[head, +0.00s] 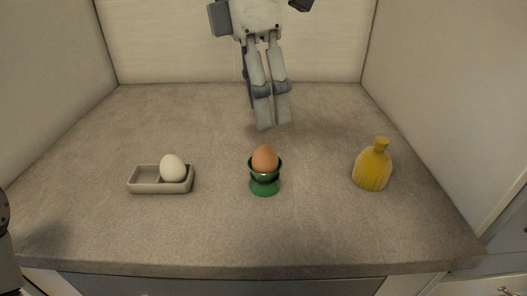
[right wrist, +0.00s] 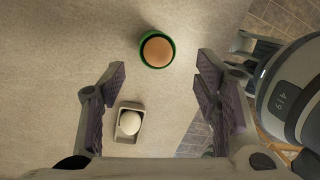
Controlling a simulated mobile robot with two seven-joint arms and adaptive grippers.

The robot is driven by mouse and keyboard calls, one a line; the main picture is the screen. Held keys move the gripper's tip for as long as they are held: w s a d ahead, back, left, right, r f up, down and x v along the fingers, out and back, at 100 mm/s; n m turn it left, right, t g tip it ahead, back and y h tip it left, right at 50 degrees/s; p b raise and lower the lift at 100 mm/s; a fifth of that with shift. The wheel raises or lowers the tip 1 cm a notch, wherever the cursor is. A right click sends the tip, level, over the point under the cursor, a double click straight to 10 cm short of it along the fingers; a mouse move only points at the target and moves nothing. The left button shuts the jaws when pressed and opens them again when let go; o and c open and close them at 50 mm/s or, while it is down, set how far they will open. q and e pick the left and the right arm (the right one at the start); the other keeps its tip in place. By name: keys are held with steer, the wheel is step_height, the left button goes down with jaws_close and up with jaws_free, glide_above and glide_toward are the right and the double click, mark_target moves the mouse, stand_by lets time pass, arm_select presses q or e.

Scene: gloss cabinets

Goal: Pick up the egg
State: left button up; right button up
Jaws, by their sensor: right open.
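A brown egg (head: 264,158) stands upright in a green egg cup (head: 264,187) at the middle of the counter. A white egg (head: 172,167) sits in the right part of a small grey tray (head: 146,186) to the left. My right gripper (head: 273,125) hangs from the top of the head view with its fingers pointing down, behind the egg cup, open and empty. In the right wrist view the brown egg (right wrist: 157,51) in its cup lies beyond the fingertips, between their lines. The white egg (right wrist: 130,122) shows lower, near the left finger. My left gripper is not in view.
A yellow ribbed bottle (head: 371,167) stands on the counter to the right. The grey counter (head: 330,225) is otherwise clear, with walls left, right and behind and a front edge above drawers. Part of my own body shows at the left edge.

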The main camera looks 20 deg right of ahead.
mark_target(265, 160)
steer(key=f, duration=0.7)
steer(key=shift+s+f+p, duration=0.1)
steer(key=shift+s+p, duration=0.3)
steer(key=c, duration=0.8)
